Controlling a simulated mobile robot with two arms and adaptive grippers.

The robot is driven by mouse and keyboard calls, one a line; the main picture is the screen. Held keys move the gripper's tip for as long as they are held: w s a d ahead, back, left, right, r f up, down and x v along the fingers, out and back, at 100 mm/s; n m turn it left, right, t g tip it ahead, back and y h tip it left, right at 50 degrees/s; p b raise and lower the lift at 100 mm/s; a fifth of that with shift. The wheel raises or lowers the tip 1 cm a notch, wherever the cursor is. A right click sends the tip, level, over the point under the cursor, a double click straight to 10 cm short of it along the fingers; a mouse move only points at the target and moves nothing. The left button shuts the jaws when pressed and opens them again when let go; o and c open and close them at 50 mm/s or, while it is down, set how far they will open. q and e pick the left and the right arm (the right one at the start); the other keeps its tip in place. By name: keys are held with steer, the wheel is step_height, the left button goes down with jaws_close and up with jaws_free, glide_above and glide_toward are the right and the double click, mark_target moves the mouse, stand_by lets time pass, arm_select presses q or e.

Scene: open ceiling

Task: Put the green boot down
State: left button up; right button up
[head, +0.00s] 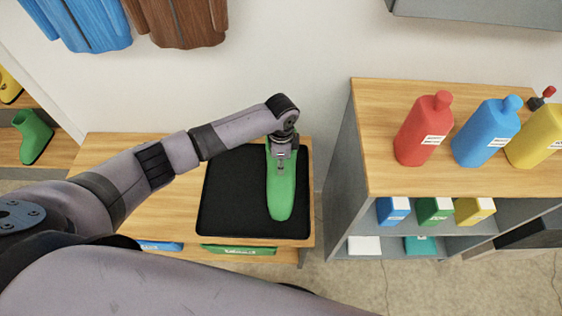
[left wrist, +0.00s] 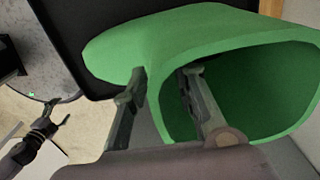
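The green boot (head: 281,197) is over the black tray (head: 232,203) on the wooden bench, its toe toward the front of the head view. I cannot tell whether its sole touches the tray. My left gripper (head: 281,158) is at the top of the boot. In the left wrist view the boot (left wrist: 150,42) has its opening toward the camera. One finger of my left gripper (left wrist: 165,95) is inside the opening and the other outside, with the boot's wall between them. My right gripper (left wrist: 68,109) shows small at the left of that view, with its fingers apart.
Another green boot (head: 33,136) stands on a shelf at the far left. A grey shelf unit with a wooden top (head: 374,150) stands right of the bench, bearing red (head: 423,130), blue (head: 487,132) and yellow (head: 537,133) bottles. The tray's left part is bare.

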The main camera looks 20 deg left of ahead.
arm_select(q)
step_height(320, 180, up, 12)
steer(key=shift+r+p, duration=0.1)
steer(key=shift+p, duration=0.3)
stand_by(0.4)
